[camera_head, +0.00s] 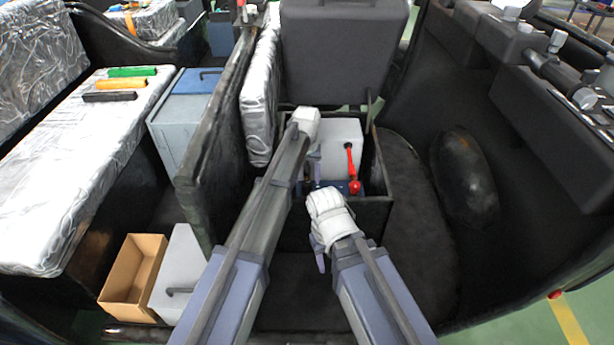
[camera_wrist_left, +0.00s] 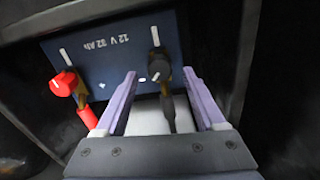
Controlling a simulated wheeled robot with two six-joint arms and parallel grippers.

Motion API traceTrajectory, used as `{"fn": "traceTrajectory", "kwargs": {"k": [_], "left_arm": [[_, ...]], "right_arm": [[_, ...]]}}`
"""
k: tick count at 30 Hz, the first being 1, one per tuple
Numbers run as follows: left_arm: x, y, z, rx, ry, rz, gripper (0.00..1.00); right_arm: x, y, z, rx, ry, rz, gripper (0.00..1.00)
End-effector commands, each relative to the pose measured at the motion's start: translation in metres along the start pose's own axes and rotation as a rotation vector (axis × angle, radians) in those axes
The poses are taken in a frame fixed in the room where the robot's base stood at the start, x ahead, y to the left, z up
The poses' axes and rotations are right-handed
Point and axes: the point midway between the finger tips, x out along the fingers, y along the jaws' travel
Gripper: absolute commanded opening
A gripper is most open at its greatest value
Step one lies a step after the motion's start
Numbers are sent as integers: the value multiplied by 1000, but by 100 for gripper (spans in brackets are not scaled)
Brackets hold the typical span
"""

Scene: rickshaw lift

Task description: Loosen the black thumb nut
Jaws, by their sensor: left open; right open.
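The black thumb nut (camera_wrist_left: 159,79) sits on a brownish terminal at the dark blue battery face (camera_wrist_left: 110,60), which is marked 12 V 32 Ah. In the left wrist view my left gripper (camera_wrist_left: 162,82) is open, with one fingertip on each side of the nut. I cannot tell whether the fingers touch it. In the head view my left gripper (camera_head: 313,168) reaches into the black compartment, and the nut is not clearly visible there. My right gripper (camera_head: 317,250) is open and lower, in front of the compartment; its fingers are mostly hidden.
A red thumb nut (camera_wrist_left: 63,84) and red cable stand left of the black nut. The red nut also shows in the head view (camera_head: 355,187). Dark compartment walls (camera_head: 376,165) leave little room around the battery. A silver-covered seat (camera_head: 60,200) with several coloured bars lies left.

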Motion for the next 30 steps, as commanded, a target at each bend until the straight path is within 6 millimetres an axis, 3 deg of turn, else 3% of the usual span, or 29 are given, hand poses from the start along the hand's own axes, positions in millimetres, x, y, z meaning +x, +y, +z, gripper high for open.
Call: {"fn": "traceTrajectory", "kwargs": {"k": [1,8,22,26,30], "left_arm": [[-15,0,0,0,0,0,72],[-41,0,0,0,0,0,72],[-47,0,4,1,0,-1,72],[-73,-1,33,16,-4,-8,72],[-121,-3,94,52,-11,-25,72]], "right_arm": [[-14,1,1,0,0,-1,50],[-40,4,2,1,0,-2,50],[-46,4,3,0,0,-2,50],[-72,7,4,0,0,-2,50],[-120,11,7,-1,0,-2,50]]}}
